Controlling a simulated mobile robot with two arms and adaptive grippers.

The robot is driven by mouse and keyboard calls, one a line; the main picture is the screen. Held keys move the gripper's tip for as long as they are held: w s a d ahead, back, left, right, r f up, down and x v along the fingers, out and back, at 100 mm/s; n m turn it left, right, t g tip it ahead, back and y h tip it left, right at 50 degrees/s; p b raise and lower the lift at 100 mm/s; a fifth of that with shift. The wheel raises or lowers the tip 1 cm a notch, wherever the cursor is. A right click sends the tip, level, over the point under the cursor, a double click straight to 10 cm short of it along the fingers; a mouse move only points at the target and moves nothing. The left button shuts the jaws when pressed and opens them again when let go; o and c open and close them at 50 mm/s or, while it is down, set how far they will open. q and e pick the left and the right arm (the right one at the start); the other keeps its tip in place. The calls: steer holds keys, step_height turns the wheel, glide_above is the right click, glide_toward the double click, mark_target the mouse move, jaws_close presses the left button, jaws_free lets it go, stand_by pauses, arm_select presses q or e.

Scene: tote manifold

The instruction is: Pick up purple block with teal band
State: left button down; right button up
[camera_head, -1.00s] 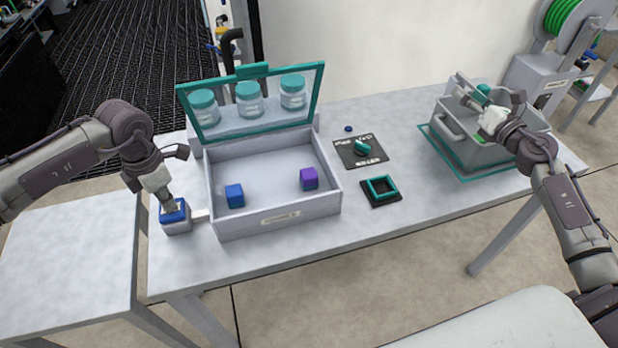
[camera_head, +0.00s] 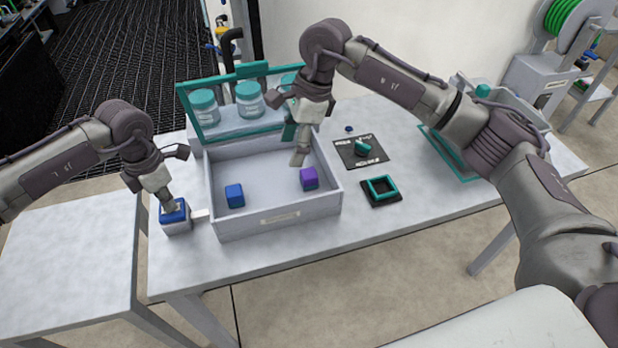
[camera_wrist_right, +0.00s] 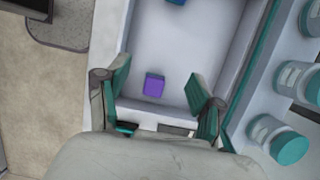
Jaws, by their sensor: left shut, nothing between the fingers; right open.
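The purple block (camera_head: 309,178) lies in the right part of the grey open-topped box (camera_head: 274,221). My right gripper (camera_head: 294,132) is open and empty above the back of the box, higher than the block. My left gripper (camera_head: 172,205) is shut with nothing in it, its fingertips at the blue top of a small grey unit (camera_head: 177,226) left of the box.
A blue block (camera_head: 234,195) lies in the box's left part. The teal-framed lid (camera_head: 187,103) stands open behind, with jars (camera_head: 248,98) seen there. A dark pad with a teal knob (camera_head: 363,149) and a teal square frame (camera_head: 381,188) lie right of the box. A grey tote (camera_head: 520,100) stands far right.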

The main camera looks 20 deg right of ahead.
mark_target(309, 172)
steer(key=d+h, duration=0.3)
steer(key=shift+d+h, duration=0.3)
steer(key=shift+d, duration=0.05)
steer(key=f, duration=1.1)
steer(key=shift+w+a+f, duration=0.1)
steer(key=shift+w, duration=0.2)
steer(key=c, duration=1.2)
steer(key=shift+c, duration=0.2)
step_height(309, 172, up, 13)
steer(key=s, duration=0.9)
